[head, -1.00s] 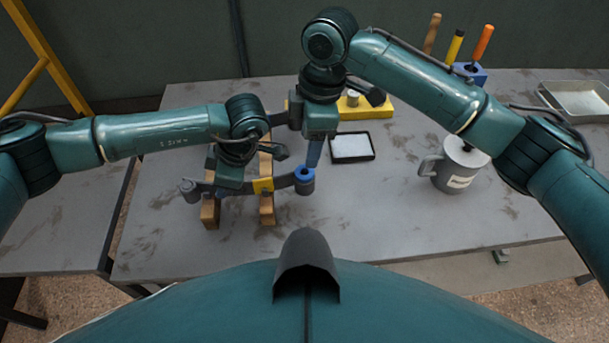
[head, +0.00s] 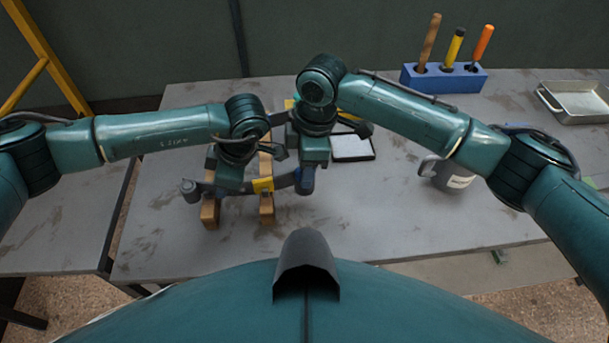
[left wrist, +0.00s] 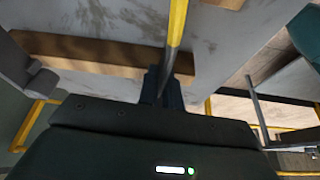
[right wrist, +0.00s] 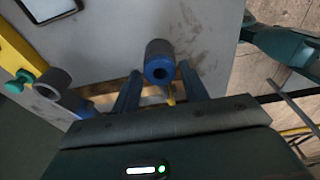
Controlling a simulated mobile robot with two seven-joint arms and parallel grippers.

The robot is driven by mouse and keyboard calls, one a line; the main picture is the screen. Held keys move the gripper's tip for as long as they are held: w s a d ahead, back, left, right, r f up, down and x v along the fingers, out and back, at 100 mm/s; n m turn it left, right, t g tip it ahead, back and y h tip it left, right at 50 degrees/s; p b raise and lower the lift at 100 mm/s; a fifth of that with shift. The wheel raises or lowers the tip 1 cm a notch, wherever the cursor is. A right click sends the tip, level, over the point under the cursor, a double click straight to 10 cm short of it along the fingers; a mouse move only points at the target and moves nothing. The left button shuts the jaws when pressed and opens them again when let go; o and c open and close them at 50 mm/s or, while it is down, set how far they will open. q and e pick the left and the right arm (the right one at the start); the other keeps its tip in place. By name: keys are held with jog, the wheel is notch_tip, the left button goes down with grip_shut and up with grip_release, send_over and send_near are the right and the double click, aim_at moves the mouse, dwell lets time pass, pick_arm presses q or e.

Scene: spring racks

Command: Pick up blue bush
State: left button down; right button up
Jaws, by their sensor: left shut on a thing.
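The blue bush (right wrist: 159,70) sits in the grey eye (right wrist: 160,48) at the end of a dark leaf spring (head: 283,183). My right gripper (right wrist: 160,88) is open, its fingers on either side of the eye's near end; I cannot tell whether they touch it. In the head view this gripper (head: 307,172) is above the spring's right end and mostly hides the bush. My left gripper (head: 229,187) is shut on the spring, left of its yellow band (head: 263,186). The left wrist view shows the strip between its closed fingers (left wrist: 165,88).
The spring lies across two wooden blocks (head: 267,208) on the grey table (head: 420,215). A black-rimmed tray (head: 352,148), a grey mug (head: 447,173), a blue tool holder (head: 443,79) and a metal tray (head: 575,102) stand behind and right. The table's front right is clear.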

jog(key=c, duration=0.8)
jog(key=shift+o, duration=0.2)
jog(key=shift+r, duration=0.1)
notch_tip(320, 180, up, 10)
jog(key=o, duration=0.4)
jog(key=c, duration=0.4)
pick_arm(q)
jog(key=c, duration=1.5)
grip_release()
